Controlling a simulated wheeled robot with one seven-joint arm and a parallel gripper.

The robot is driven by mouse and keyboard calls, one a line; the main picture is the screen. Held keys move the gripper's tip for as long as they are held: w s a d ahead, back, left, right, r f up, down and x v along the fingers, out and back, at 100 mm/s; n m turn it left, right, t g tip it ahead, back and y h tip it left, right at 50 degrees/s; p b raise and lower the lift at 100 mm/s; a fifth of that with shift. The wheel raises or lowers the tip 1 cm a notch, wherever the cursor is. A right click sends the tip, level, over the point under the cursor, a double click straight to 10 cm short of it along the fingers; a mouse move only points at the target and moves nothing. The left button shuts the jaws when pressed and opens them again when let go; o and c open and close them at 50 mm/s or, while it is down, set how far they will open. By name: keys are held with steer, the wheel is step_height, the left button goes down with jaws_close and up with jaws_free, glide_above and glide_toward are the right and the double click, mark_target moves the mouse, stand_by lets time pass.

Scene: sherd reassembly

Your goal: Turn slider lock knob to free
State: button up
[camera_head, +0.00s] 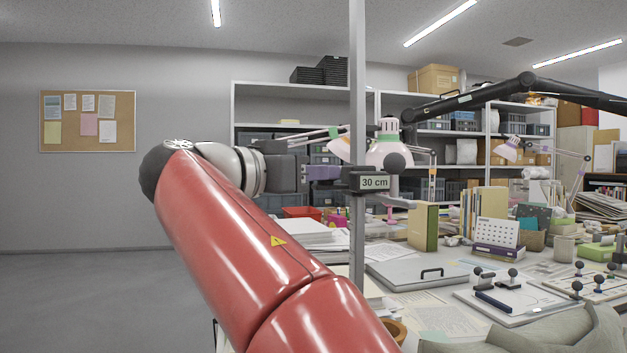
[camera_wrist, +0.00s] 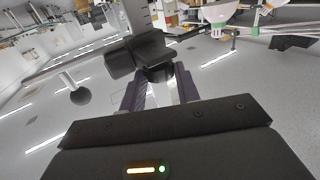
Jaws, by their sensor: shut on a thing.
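A black slider (camera_head: 362,181) with a "30 cm" label sits on a grey upright post (camera_head: 357,60). In the head view my gripper (camera_head: 338,172) reaches it from the left, with purple fingers at the slider's near left side. In the wrist view the fingers (camera_wrist: 160,80) are shut on a small dark part, which I take to be the slider lock knob (camera_wrist: 158,73). It adjoins the black slider body (camera_wrist: 148,46). The fingers hide most of the knob, so its turn angle cannot be read. A round black knob (camera_head: 395,162) shows on the slider's right side.
A black jointed boom arm (camera_head: 470,98) extends to the right, above the cluttered table. Desk lamps (camera_head: 388,150) stand behind the post. Papers, books and a grey tray (camera_head: 405,272) lie on the table. Open floor (camera_head: 80,300) is at left.

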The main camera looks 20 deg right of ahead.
steer(key=n+t+b, duration=0.1)
steer(key=t+y+b, duration=0.1)
steer(key=n+t+y+b, duration=0.1)
steer(key=b, duration=0.1)
steer(key=shift+s+d+f+n+t, duration=0.2)
steer(key=shift+s+f+n+t, duration=0.1)
steer(key=shift+s+d+r+n+t+y+b, duration=0.1)
steer(key=shift+r+n+t+y+b, duration=0.05)
steer(key=shift+n+t+y+b, duration=0.5)
steer(key=shift+d+r+n+t+y+b, duration=0.1)
steer(key=shift+n+t+y+b, duration=0.3)
steer(key=shift+n+t+y, duration=0.25)
steer(key=shift+y, duration=0.3)
steer(key=o, duration=1)
